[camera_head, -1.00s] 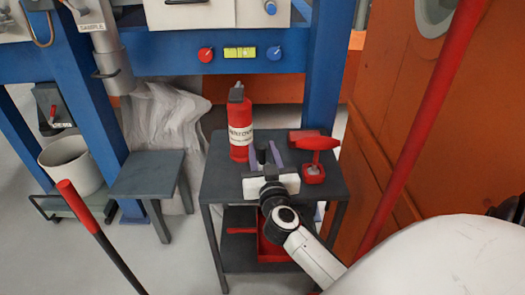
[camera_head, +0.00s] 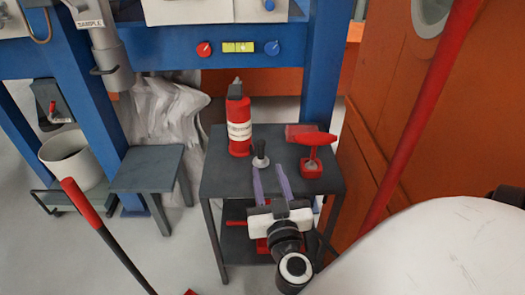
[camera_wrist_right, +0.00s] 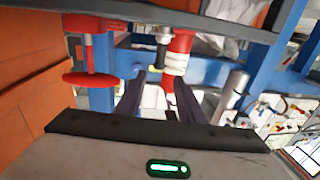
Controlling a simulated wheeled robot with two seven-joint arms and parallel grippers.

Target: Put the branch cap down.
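The branch cap appears to be the small piece with a black knob and pale base (camera_head: 261,154) standing upright on the dark cart top (camera_head: 221,182). My right gripper (camera_head: 268,168) is open, its two purple fingers spread and empty. Its fingertips are on the near side of the cap, apart from it. In the right wrist view the cap (camera_wrist_right: 163,36) appears upside down, beyond the open right gripper (camera_wrist_right: 156,78). My left gripper is not in view.
A red bottle (camera_head: 239,125) stands left of the cap on the cart. A red T-handled tool (camera_head: 312,160) stands to the right, near a red block (camera_head: 300,131). A grey stool (camera_head: 147,168) is left of the cart. A red pole (camera_head: 420,115) slants at right.

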